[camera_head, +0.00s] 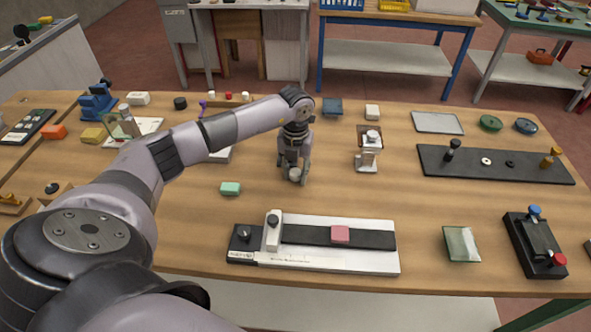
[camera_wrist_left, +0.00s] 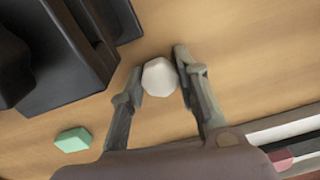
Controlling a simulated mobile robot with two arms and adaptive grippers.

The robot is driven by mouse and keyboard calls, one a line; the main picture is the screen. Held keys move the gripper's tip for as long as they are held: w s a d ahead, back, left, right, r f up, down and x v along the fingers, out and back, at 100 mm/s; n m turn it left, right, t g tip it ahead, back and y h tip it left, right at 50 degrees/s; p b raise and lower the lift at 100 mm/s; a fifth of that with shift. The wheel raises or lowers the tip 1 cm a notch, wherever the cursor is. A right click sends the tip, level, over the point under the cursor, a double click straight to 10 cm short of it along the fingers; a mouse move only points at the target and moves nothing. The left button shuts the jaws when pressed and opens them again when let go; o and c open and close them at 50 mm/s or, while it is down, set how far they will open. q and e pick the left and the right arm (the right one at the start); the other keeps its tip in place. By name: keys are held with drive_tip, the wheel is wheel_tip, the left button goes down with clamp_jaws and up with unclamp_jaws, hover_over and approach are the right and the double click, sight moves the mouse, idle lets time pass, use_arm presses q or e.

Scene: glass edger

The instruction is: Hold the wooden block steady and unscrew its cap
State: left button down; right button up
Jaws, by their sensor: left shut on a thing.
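My left gripper (camera_head: 295,177) is low over the middle of the bench, pointing down. It is shut on a small whitish faceted piece, which shows between the fingertips in the left wrist view (camera_wrist_left: 159,77). I cannot tell whether this piece is the cap, or whether it touches the bench. No wooden block shows under it. A brown block-like piece (camera_head: 369,130) with a pale round top stands to the right of the gripper, apart from it; I cannot tell for sure that it is the wooden block. My right gripper is not in view.
A green block (camera_head: 230,188) lies left of the gripper, also in the left wrist view (camera_wrist_left: 73,139). A long white-and-black fixture (camera_head: 350,260) with a pink block (camera_head: 340,234) lies in front. A black strip (camera_head: 520,170) with small parts lies right. Bench between is bare.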

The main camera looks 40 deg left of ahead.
use_arm(q)
drive_tip(key=shift+f, duration=0.1)
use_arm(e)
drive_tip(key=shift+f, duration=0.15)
use_arm(q)
drive_tip(key=c, duration=1.6)
unclamp_jaws()
drive_tip(key=o, duration=0.4)
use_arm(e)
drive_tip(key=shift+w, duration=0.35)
